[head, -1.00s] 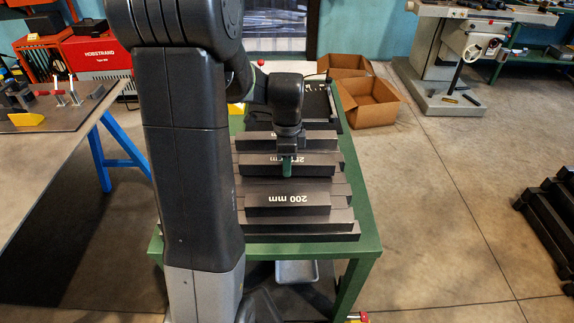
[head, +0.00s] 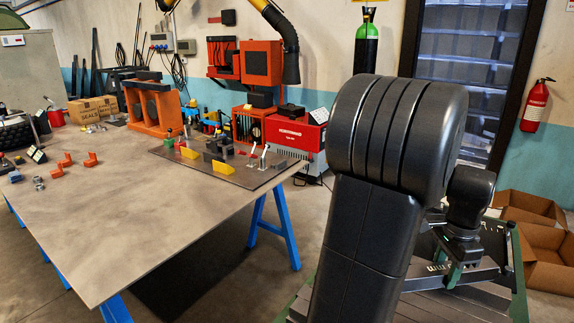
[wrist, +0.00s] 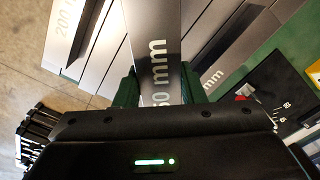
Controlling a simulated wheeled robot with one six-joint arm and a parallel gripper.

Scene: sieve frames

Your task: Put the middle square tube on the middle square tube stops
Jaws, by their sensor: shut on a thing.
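My gripper (head: 454,272) is at the right of the head view, above the green stand, and my arm covers much of that area. It is shut on a dark square tube (head: 482,277). In the wrist view the held tube (wrist: 153,25) lies between the green fingers, its white print ending in "50 mm", with the first part hidden. On the grey table at the left lies a dark plate (head: 225,177) with yellow blocks (head: 221,167) and clamps with upright handles. I cannot tell which of these pieces are the middle square tube stops.
The grey table (head: 130,210) stands on blue trestles, its front half largely bare. Small orange parts (head: 90,159) lie at its left. Other tubes (wrist: 95,45) lie on the stand beside the held one. Cardboard boxes (head: 545,245) sit at the far right.

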